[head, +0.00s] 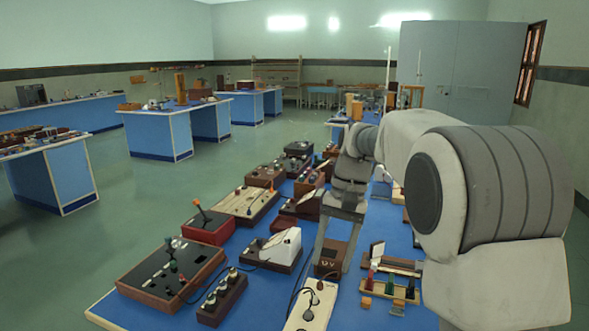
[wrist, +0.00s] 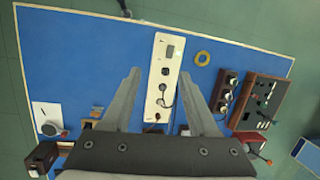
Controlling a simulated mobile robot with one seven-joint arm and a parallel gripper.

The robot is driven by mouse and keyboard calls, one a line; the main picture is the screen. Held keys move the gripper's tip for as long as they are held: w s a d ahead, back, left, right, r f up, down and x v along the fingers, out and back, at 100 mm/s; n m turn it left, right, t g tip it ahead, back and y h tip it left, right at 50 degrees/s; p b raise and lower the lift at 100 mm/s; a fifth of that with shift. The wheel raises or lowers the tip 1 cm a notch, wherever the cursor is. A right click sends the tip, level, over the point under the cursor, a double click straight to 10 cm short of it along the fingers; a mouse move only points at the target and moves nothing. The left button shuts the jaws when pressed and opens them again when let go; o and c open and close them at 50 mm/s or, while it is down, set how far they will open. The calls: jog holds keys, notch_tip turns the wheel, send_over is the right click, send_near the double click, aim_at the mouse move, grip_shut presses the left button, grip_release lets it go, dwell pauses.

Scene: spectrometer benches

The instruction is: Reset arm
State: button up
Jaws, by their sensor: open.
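My gripper (head: 333,262) hangs from my arm above the crowded blue bench (head: 105,309) in the head view. In the wrist view my gripper (wrist: 159,74) points down, its two grey fingers spread wide with nothing held between them. A long white panel with dark fittings (wrist: 164,68) lies on the blue benchtop (wrist: 80,60) between and beyond the fingertips. It also appears as a white panel (head: 311,306) at the bottom of the head view. The exact height of the fingertips above the bench is hard to tell.
The wrist view's left benchtop is mostly clear. Other blue benches (head: 158,135) stand across open green floor (head: 130,220).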

jog(key=s+d+r+n+t, duration=0.1)
jog(key=s+d+r+t, duration=0.15)
jog(key=s, duration=0.35)
jog(key=s+d+r+t, duration=0.1)
jog(key=s+r, duration=0.2)
jog(key=s, duration=0.3)
jog(key=s+d+f+n+t+h, duration=0.1)
jog(key=s+f+t, duration=0.1)
jog(key=s, duration=0.4)
jog(key=s+d+f+n+t+h, duration=0.1)
jog(key=s+d+t, duration=0.1)
jog(key=s, duration=0.3)
jog(key=shift+s+f, duration=0.35)
jog(key=shift+f, duration=0.05)
jog(key=shift+c, duration=0.8)
jog(key=shift+a, duration=0.2)
